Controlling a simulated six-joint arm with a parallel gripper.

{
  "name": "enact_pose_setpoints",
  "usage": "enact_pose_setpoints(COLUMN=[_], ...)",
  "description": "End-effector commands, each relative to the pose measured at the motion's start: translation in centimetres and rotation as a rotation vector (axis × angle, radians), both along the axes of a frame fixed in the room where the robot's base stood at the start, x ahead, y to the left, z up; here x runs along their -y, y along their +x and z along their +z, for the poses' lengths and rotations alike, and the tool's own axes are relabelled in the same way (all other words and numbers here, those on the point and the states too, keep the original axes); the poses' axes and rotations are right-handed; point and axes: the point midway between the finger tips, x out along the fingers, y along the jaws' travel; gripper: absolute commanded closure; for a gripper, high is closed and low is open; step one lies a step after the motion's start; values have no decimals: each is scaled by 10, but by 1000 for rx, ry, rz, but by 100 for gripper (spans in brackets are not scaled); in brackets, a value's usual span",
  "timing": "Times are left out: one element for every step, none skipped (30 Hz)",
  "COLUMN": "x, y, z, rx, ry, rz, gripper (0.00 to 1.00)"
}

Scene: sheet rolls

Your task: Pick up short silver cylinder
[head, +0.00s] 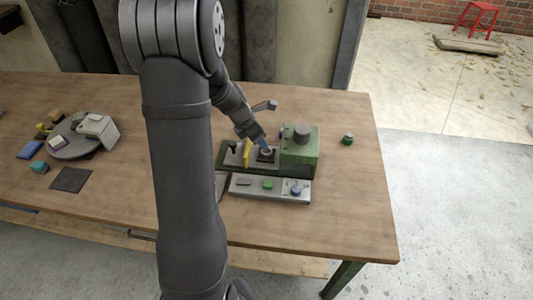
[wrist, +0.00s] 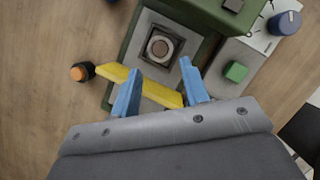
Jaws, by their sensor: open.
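A short round silver-brown piece (wrist: 160,47) sits in a dark square socket on a grey plate, ahead of my fingertips in the wrist view; this looks like the short silver cylinder. In the head view its place (head: 266,154) is small and partly covered by my gripper (head: 262,142). In the wrist view my gripper (wrist: 160,72) is open, its two blue fingers apart with no cylinder between them. A yellow bar (wrist: 155,89) crosses below the fingers, partly hidden by the left one.
A green machine block (head: 300,155) with a dark cylinder on top stands right of the socket. An orange-topped black piece (wrist: 82,71) is left of the yellow bar.

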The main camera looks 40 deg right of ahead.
Motion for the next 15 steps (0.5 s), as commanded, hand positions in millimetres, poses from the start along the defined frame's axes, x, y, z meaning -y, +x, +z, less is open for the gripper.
enact_pose_setpoints(x=[3, 4, 5, 6, 6, 7, 7, 8, 9, 10, 11, 13, 14, 15, 17], y=[0, 0, -1, -1, -1, -1, -1, -1, -1, -1, -2, -2, -2, -2, -2], z=[-6, -9, -12, -14, -15, -16, -17, -19, -22, -26, -30, -36, -40, -44, -50], rx=[-2, -2, -1, -1, 0, 0, 0, 0, -1, -1, -3, -2, -1, -2, -3], ry=[0, 0, 0, 0, 0, 0, 0, 0, 0, 1, 1, 1, 1, 2, 2], rz=[-1, -1, 0, -1, -1, -1, -1, -1, -1, -2, -1, -2, -2, -2, -1], gripper=[58, 58, 58, 58, 58, 58, 58, 58, 58, 58, 58, 58, 58, 58, 58])
